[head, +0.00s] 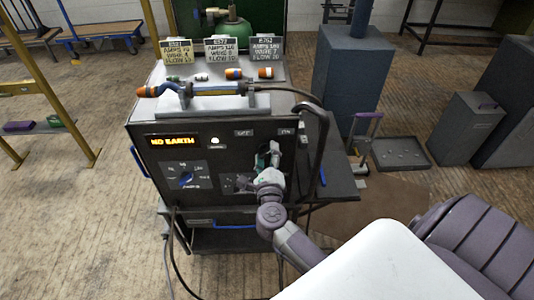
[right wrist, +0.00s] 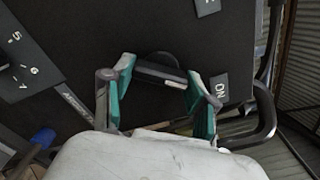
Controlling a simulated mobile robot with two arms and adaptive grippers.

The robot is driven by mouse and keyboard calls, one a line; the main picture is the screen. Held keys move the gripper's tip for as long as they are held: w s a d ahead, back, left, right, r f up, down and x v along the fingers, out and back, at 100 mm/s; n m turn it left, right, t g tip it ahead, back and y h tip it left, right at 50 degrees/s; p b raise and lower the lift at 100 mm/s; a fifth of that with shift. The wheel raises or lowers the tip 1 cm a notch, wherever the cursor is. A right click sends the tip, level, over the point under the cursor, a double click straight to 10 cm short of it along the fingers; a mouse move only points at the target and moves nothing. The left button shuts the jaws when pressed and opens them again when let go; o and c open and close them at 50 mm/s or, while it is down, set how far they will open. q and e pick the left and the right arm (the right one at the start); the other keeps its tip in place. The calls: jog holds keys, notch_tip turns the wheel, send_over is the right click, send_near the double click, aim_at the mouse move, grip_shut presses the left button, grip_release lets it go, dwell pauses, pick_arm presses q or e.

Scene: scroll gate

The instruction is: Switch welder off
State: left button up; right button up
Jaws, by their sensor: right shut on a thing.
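The welder (head: 165,205) is a dark cabinet with a lit "NO EARTH" display (head: 173,141) and a pale round lamp (head: 215,142). Its black power switch (right wrist: 160,72) has a bar handle with a white mark near one end, toward the "ON" label (right wrist: 220,87). In the head view the "OFF" label (head: 243,132) is upper left of my gripper and the "ON" label (head: 286,131) upper right. My right gripper (head: 270,158) is at the panel's right side, hiding the switch there. In the right wrist view its teal-padded fingers (right wrist: 158,92) are shut on the switch bar.
A blue dial (head: 186,179) is left of the gripper. A black cable (head: 322,140) loops down close to its right. A torch (head: 200,90) and cards stand on top. A side shelf (head: 335,180) juts out right. Floor is open at left.

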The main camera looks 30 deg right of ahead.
jog(key=n+p, duration=0.4)
jog(key=p, duration=0.1)
jog(key=shift+r+n, duration=0.2)
jog(key=shift+n, duration=0.1)
jog(key=n+p, duration=0.2)
jog(key=shift+n, duration=0.4)
jog(key=n+p, duration=0.3)
jog(key=n, duration=0.1)
jog(key=shift+f+n+p, duration=0.1)
jog(key=shift+n+p, duration=1.05)
jog(key=shift+n, duration=0.85)
jog(key=o, duration=1.2)
jog(key=shift+c, duration=0.2)
